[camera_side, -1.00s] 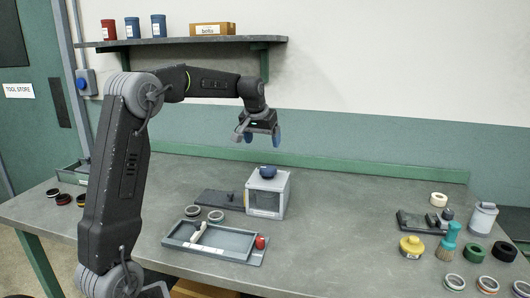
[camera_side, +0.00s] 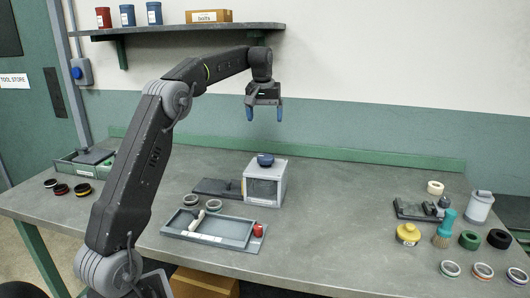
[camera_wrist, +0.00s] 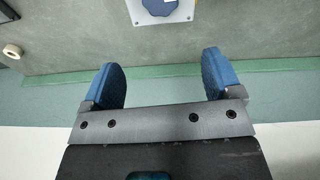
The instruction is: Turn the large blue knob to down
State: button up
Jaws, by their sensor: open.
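The large blue knob (camera_side: 265,160) sits on top of a grey box (camera_side: 266,185) with a dark front window, near the middle of the bench. In the wrist view the knob (camera_wrist: 160,6) is at the top edge, partly cut off, on the light top of the box (camera_wrist: 182,16). My gripper (camera_side: 265,114) is open and empty. It hangs well above the knob, with its blue fingertips pointing down and apart from it. In the wrist view the fingers (camera_wrist: 165,84) are spread wide with nothing between them. The way the knob points cannot be told.
A grey tray (camera_side: 247,247) with a white handled tool and a red knob (camera_side: 258,230) lies in front of the box. A dark plate (camera_side: 215,188) lies left of it. A yellow pot (camera_side: 408,233), brush (camera_side: 446,225) and several rings stand right. A shelf (camera_side: 185,28) hangs behind.

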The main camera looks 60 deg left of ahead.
aim_at(266, 156)
jog(key=shift+w+a+f+n+g+h, duration=0.15)
jog(key=shift+w+n+g+h, duration=0.1)
jog(key=shift+n+g, duration=0.15)
jog(key=shift+w+a+f+n+g+h, duration=0.1)
jog(key=shift+a+n+g+h, duration=0.05)
jog(key=shift+n+g+h, duration=0.2)
notch_tip(266, 156, down, 14)
jog(key=shift+r, duration=0.2)
jog(key=c, duration=0.9)
jog(key=shift+m, duration=0.25)
